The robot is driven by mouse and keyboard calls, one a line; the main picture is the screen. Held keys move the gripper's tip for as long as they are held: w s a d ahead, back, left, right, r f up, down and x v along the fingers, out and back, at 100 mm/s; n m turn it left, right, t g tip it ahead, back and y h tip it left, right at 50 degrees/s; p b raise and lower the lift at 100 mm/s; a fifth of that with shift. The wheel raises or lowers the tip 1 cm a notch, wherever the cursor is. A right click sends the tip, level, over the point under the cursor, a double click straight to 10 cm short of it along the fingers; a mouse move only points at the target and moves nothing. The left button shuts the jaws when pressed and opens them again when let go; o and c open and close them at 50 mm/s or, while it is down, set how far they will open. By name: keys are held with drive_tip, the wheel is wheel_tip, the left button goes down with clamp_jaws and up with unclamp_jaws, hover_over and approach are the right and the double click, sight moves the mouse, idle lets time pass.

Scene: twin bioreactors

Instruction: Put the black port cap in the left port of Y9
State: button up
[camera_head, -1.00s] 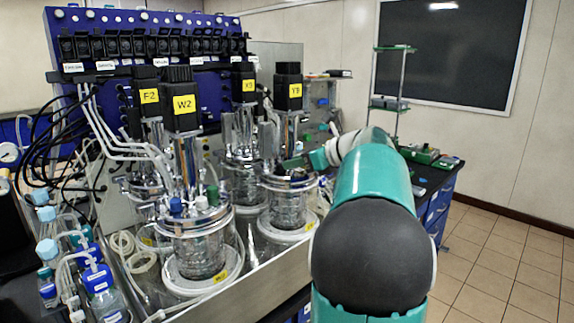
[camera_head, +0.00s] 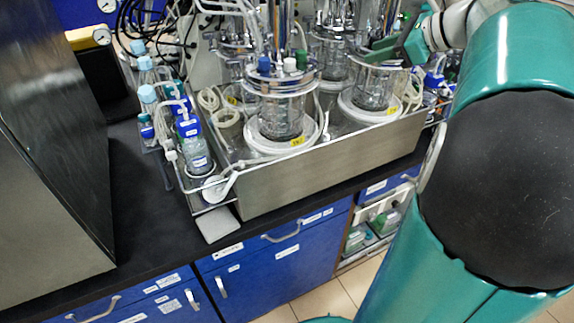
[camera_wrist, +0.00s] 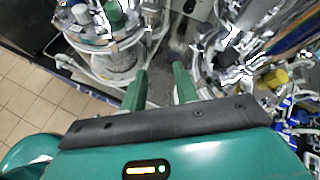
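There, one vessel with a green cap (camera_wrist: 115,14) is at the upper left and another vessel (camera_wrist: 245,50) is at the upper right. I cannot make out the black port cap or the left port.
The left front vessel (camera_head: 280,112) has blue, white and green caps on top. The vessels stand in a metal tray (camera_head: 330,165) on a black bench with blue drawers (camera_head: 275,265). Bottles (camera_head: 190,135) with tubing crowd its left end. Bare black bench (camera_head: 150,215) lies further left.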

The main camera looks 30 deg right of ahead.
drive_tip(key=s+a+f+n+g, duration=0.25)
drive_tip(key=a+n, duration=0.25)
drive_tip(key=a, duration=0.3)
drive_tip(key=s+a+f+n+g+h, duration=0.1)
drive_tip(key=s+a+f+n, duration=0.1)
drive_tip(key=a+f+n, duration=0.4)
drive_tip(key=s+a+f+n+g, duration=0.15)
drive_tip(key=a+n, duration=0.25)
drive_tip(key=a, duration=0.5)
drive_tip(key=s+a+f+n+h, duration=0.3)
drive_tip(key=s+a+f+n, duration=0.3)
drive_tip(key=s+n, duration=0.3)
drive_tip(key=f+n, duration=0.1)
drive_tip(key=n, duration=0.2)
drive_tip(key=shift+a+f+n, duration=0.35)
drive_tip(key=shift+n, duration=0.05)
